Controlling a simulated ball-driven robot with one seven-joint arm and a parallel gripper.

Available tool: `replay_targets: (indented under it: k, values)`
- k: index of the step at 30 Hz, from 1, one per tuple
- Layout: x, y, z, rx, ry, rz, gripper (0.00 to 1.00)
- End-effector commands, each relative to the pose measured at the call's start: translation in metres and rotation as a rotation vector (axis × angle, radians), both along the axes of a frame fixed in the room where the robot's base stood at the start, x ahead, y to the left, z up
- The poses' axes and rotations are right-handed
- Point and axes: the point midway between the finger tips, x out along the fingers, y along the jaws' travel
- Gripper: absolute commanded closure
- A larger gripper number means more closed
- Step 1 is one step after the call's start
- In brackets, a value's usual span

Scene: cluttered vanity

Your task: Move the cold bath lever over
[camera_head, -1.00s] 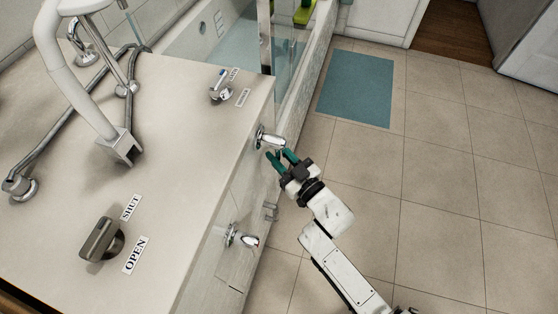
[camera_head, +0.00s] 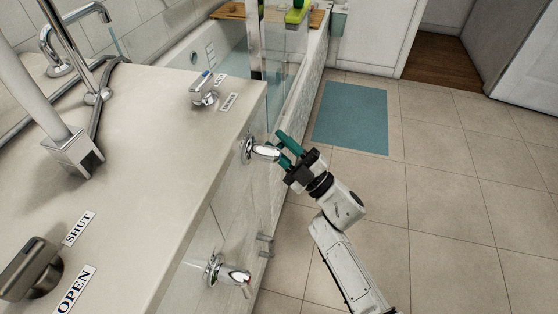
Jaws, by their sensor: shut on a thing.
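Two chrome levers stick out from the side face of the vanity. My gripper (camera_head: 281,146), with green fingers, is shut on the outer end of the upper chrome lever (camera_head: 262,151); the fingers partly hide its tip. The lower chrome lever (camera_head: 232,275) is apart from my gripper. A small chrome lever with a blue mark (camera_head: 205,92) stands on the vanity top beside two small labels (camera_head: 229,102). I cannot read these labels, and no label shows on the side levers, so I cannot tell which lever is the cold bath one.
The pale vanity top (camera_head: 150,130) carries a dark handle (camera_head: 32,266) with SHUT (camera_head: 79,228) and OPEN (camera_head: 76,289) labels, and a tall tap (camera_head: 92,80). A glass panel (camera_head: 287,60) and bathtub stand behind. The tiled floor (camera_head: 440,200) at right is clear around a blue mat (camera_head: 351,117).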

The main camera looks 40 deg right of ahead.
Motion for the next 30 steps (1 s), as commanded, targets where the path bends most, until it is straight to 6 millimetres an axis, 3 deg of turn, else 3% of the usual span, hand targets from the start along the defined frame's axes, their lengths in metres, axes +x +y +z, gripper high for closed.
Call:
replay_targets:
  k: [12, 28, 29, 30]
  values:
    - [0.003, -0.004, 0.011, -0.150, -0.109, 0.002, 1.00]
    - [0.004, -0.004, 0.014, -0.170, -0.122, 0.002, 1.00]
    - [0.004, -0.004, 0.014, -0.170, -0.122, 0.002, 0.69]
    - [0.004, -0.004, 0.014, -0.169, -0.122, 0.003, 0.66]
